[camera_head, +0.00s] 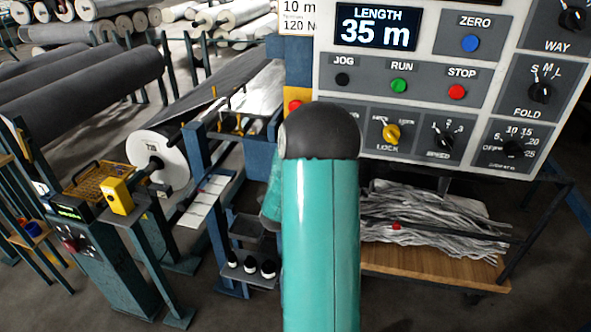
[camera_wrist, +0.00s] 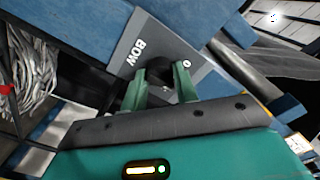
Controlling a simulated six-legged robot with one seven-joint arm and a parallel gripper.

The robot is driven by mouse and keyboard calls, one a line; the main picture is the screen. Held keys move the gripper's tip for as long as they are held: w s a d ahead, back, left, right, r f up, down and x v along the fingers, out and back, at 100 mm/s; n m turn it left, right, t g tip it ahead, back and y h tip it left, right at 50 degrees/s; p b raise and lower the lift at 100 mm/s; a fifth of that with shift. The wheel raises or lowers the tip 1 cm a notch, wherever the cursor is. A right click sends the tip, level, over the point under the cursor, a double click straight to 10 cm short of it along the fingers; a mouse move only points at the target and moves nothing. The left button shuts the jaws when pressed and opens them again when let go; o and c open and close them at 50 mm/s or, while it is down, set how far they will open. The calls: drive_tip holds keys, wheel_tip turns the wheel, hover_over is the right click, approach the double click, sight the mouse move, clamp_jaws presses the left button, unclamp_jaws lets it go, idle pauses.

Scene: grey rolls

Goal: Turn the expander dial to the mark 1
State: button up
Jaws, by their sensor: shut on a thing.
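In the wrist view a grey plate marked BOW (camera_wrist: 133,55) is mounted on blue metal. A black dial knob (camera_wrist: 160,70) sits on it, between the two green fingers of my gripper (camera_wrist: 160,82). The fingers are shut on the knob from both sides. A small white mark, which looks like a 0, shows on the plate right of the knob. The knob's pointer and the other marks are hidden or too small to read, so its setting cannot be told. In the head view my teal arm hides the gripper and this dial.
A control panel (camera_head: 437,75) with a LENGTH display of 35 m, buttons and several knobs is at the upper right. Grey rolls (camera_head: 85,90) lie at the left. A cart (camera_head: 430,265) with grey scrap (camera_head: 435,215) stands below the panel. A yellow box (camera_head: 117,196) is at the left.

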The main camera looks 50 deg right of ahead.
drive_tip(key=shift+m, duration=0.3)
drive_tip(key=o, duration=1)
drive_tip(key=shift+c, duration=0.2)
drive_tip(key=v, duration=1.4)
